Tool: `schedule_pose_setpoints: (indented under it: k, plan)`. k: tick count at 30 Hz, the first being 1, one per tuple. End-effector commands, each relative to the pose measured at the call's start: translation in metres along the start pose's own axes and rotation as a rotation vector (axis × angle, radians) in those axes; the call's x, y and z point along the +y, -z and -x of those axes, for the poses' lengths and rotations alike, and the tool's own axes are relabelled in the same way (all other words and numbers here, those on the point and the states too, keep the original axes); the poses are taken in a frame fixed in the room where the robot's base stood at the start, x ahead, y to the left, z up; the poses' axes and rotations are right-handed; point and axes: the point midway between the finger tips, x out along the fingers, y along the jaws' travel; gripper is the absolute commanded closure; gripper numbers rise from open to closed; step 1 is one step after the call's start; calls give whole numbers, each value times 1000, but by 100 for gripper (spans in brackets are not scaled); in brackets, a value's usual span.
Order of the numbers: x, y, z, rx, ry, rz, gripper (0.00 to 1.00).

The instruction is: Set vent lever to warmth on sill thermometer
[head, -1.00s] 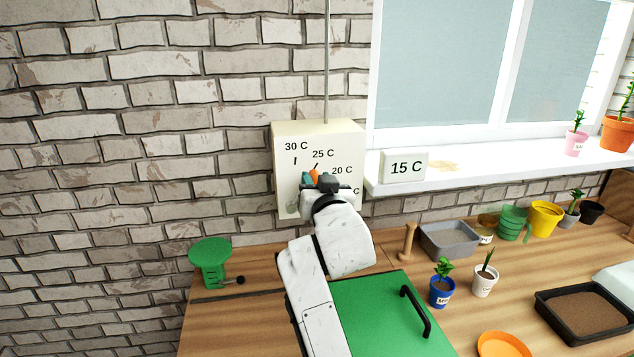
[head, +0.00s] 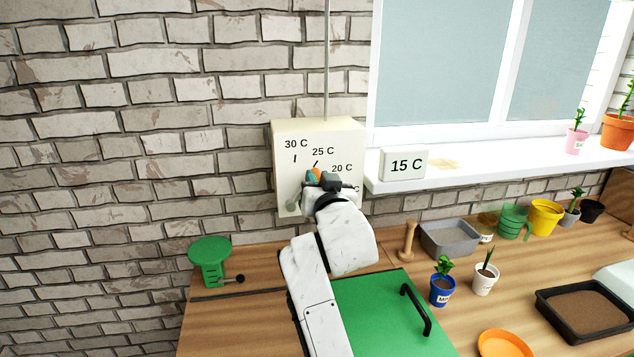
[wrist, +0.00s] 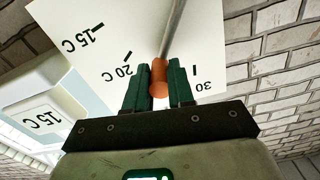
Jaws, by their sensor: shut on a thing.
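The cream vent box (head: 283,135) on the brick wall has a dial marked 30 C, 25 C, 20 C and 15 C, the last partly hidden in the head view. Its metal lever with an orange knob (head: 315,175) points up and right, close to the 25 C mark. In the wrist view the knob (wrist: 159,78) lies between the 20 C and 30 C marks; the 25 C label is hidden there. My gripper (head: 314,178) is shut on the knob, its green fingers (wrist: 158,88) on either side. The sill thermometer (head: 404,165) reads 15 C.
The white window sill (head: 480,163) begins right of the box. A green lidded box (head: 380,310) lies under my arm on the wooden bench. A green stand (head: 210,260), a wooden peg (head: 407,240) and a grey tray (head: 450,238) stand nearby.

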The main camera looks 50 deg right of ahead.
Motion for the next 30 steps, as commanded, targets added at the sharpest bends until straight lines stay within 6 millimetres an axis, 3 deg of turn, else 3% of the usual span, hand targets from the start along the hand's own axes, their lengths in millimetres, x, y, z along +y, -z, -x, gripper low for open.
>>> schedule_pose_setpoints:
  k: [18,30]
  plan:
    - [36,-35,0,3,0,-484,100]
    - [48,-54,0,0,-1,-721,100]
